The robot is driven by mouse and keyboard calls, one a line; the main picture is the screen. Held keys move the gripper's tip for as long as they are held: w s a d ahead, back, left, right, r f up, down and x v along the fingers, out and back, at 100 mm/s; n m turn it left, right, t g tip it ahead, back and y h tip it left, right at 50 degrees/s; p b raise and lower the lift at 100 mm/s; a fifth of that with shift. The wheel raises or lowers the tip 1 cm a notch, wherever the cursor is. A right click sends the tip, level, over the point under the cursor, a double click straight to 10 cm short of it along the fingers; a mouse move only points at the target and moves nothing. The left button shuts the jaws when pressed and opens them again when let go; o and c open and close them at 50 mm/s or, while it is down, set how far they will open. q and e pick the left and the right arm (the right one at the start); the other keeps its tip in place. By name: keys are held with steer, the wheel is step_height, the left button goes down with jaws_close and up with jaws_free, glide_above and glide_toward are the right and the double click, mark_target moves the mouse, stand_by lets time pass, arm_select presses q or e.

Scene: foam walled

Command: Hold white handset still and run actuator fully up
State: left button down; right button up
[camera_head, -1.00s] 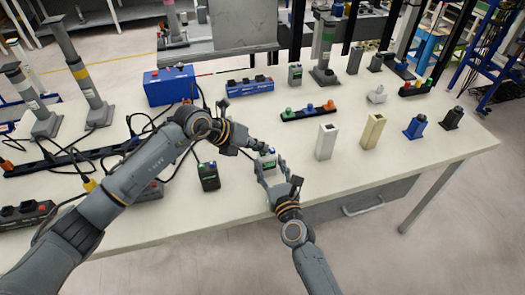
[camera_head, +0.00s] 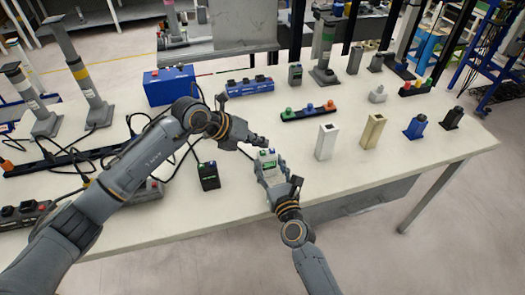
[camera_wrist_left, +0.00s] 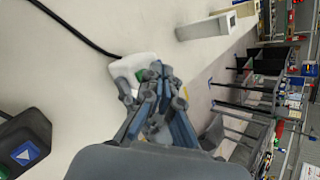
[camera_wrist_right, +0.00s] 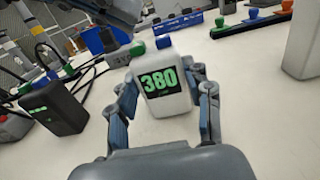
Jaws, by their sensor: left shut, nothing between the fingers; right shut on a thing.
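The white handset (camera_head: 267,157) stands near the table's front edge, with a green and a blue button on top. In the right wrist view its display (camera_wrist_right: 160,82) reads 380. My right gripper (camera_head: 270,172) is shut on it, one finger on each side. My left gripper (camera_head: 263,143) is shut and empty, just behind and above the handset. In the left wrist view its fingers (camera_wrist_left: 165,78) partly cover the handset (camera_wrist_left: 128,70). Two grey columns (camera_head: 80,72) (camera_head: 24,88) stand at the left; I cannot tell which actuator the handset drives.
A dark handset (camera_head: 208,176) stands left of the white one. A blue box (camera_head: 169,86), a white block (camera_head: 326,142), a cream block (camera_head: 373,131) and a blue switch (camera_head: 416,127) stand around. Black cables cross the table's left side. The front right tabletop is clear.

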mark_target(259, 155)
arm_select(q)
step_height(259, 155, up, 5)
stand_by(0.5)
stand_by(0.4)
arm_select(e)
steer(key=o, duration=1.3)
